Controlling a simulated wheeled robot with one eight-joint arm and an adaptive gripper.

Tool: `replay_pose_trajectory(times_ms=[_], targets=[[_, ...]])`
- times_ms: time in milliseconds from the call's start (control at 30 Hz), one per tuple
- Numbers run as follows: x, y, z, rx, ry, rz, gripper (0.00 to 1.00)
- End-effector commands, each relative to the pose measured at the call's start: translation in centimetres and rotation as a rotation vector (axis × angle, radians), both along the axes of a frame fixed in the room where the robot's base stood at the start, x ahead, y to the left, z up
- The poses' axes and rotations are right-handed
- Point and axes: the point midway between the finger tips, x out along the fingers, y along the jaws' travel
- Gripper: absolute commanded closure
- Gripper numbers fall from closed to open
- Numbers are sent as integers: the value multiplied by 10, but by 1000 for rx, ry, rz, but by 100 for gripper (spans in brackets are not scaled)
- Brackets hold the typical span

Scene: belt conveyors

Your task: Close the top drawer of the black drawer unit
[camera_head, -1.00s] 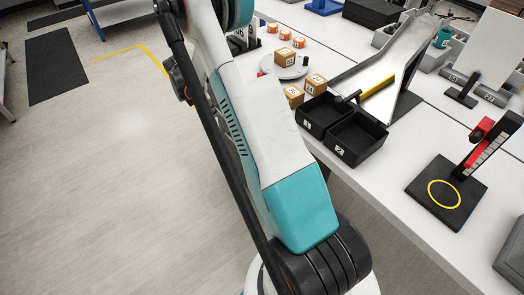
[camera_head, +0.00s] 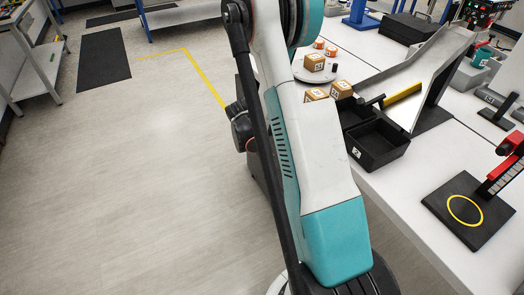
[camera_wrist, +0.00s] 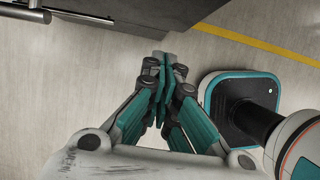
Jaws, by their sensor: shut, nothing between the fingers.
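In the wrist view, a dark grey-black panel (camera_wrist: 150,10) crosses the top edge, with a silver bar handle (camera_wrist: 25,13) at its upper left. It looks like part of the black drawer unit, but most of it is out of frame, so I cannot tell how far the top drawer is out. My gripper (camera_wrist: 167,58) is shut and empty, its fingertips just below the panel's lower edge in the picture. I cannot tell whether they touch it. In the head view, my arm hides much of the middle, and I cannot make out the drawer unit clearly.
A white table (camera_head: 425,190) stands on the right, with a black bin (camera_head: 376,158), small brown boxes (camera_head: 314,62) and a black stand with a yellow ring (camera_head: 467,215). Clear floor (camera_head: 120,200) lies on the left, with a yellow line (camera_head: 205,80) and a dark mat (camera_head: 103,58).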

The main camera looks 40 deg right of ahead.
Motion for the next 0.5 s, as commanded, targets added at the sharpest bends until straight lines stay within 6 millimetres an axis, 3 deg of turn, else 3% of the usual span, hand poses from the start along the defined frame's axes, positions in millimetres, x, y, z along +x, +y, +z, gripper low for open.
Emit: replay_pose_trajectory(times_ms=[200, 500], targets=[[-7, -29, -3, 0, -1, -2, 100], [-10, -40, -1, 0, 0, 0, 100]])
